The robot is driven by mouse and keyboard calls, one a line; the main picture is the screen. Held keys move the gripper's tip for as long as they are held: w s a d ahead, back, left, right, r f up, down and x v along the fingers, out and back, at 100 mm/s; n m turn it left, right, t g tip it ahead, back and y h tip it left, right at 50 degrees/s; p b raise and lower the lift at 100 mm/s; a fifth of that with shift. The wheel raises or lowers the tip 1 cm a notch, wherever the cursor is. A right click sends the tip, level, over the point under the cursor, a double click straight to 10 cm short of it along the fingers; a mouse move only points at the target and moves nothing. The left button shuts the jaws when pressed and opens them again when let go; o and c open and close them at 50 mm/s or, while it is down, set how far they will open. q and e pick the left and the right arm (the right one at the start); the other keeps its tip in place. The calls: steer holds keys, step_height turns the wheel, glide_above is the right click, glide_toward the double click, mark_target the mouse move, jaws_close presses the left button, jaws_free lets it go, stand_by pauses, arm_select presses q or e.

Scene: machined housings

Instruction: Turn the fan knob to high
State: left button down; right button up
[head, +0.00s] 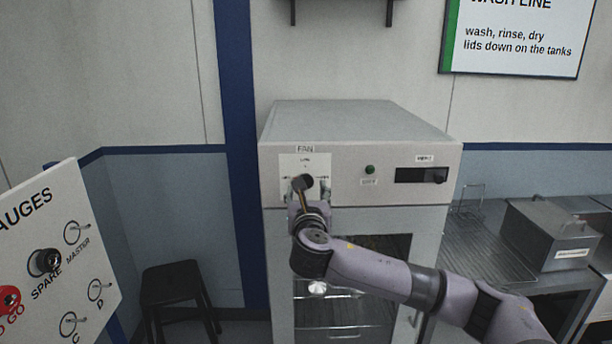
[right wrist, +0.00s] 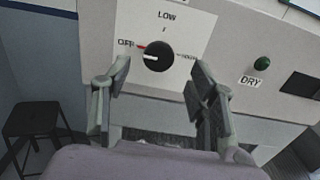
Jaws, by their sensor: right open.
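The fan knob (right wrist: 155,57) is a round black dial on a white plate (right wrist: 175,28) on the cabinet's front panel. Its pale pointer mark faces left, toward the OFF label. LOW is printed above it, and a blurred label stands to its right. My right gripper (right wrist: 158,75) is open, with one finger on each side of the knob and slightly below it in the right wrist view; no contact shows. In the head view my right gripper (head: 309,193) is in front of the plate under the FAN label (head: 305,149) and hides the knob. My left gripper is out of view.
The grey cabinet (head: 360,120) has a green button (head: 370,169), a dark display (head: 421,175) and a glass door below. A gauge board (head: 60,245) and black stool (head: 178,290) stand left. A metal tank (head: 545,235) sits on the right counter.

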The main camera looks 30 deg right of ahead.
mark_target(306, 182)
steer(key=shift+p+x, duration=0.8)
steer(key=shift+x, duration=2.05)
steer(key=shift+a, duration=0.1)
steer(key=c, duration=1.1)
steer(key=shift+c, duration=0.2)
